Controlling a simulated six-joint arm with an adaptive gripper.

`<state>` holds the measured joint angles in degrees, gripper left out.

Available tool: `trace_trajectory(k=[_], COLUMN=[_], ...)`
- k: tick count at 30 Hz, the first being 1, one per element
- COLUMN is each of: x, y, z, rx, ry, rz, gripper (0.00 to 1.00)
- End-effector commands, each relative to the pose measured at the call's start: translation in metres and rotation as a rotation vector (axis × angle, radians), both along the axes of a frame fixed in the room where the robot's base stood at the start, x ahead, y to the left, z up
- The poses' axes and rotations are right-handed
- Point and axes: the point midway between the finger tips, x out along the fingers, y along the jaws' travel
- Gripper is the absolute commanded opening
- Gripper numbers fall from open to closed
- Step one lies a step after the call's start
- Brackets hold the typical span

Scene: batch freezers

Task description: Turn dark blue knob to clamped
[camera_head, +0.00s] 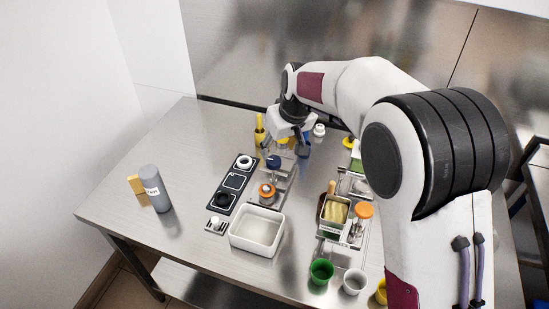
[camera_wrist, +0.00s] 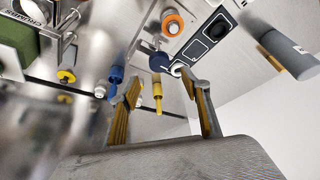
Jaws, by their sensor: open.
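The dark blue knob (camera_head: 273,161) is a round cap on a metal fixture at the middle of the table, behind an orange knob. In the wrist view the dark blue knob (camera_wrist: 159,62) shows just beyond the gap between the fingers. My gripper (camera_head: 283,143) is above and behind the knob in the head view, apart from it. In the wrist view my gripper (camera_wrist: 162,88) has its two yellow-padded fingers spread, with nothing held. I cannot tell the knob's turn position.
The orange knob (camera_head: 266,193) and a white bin (camera_head: 257,231) stand in front. A black panel (camera_head: 234,183) lies to the left. A yellow upright item (camera_head: 259,132) and a brighter blue item (camera_head: 304,149) are near my gripper. The left table area is mostly clear around a grey bottle (camera_head: 156,190).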

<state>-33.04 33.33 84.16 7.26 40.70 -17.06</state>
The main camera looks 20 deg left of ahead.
Motion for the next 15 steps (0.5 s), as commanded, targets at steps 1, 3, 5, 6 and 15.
trace_trajectory(k=[1,3,5,6,15], x=[0.0,0.0,0.0,0.0,0.004], y=[0.0,0.0,0.0,0.0,0.003], z=[0.0,0.0,0.0,0.0,-0.013], rx=[0.0,0.0,0.0,0.0,-0.001], ry=[0.0,0.0,0.0,0.0,0.002], rz=[0.0,-0.001,-0.001,-0.001,-0.001], gripper=[0.47,0.47,0.47,0.47,0.47])
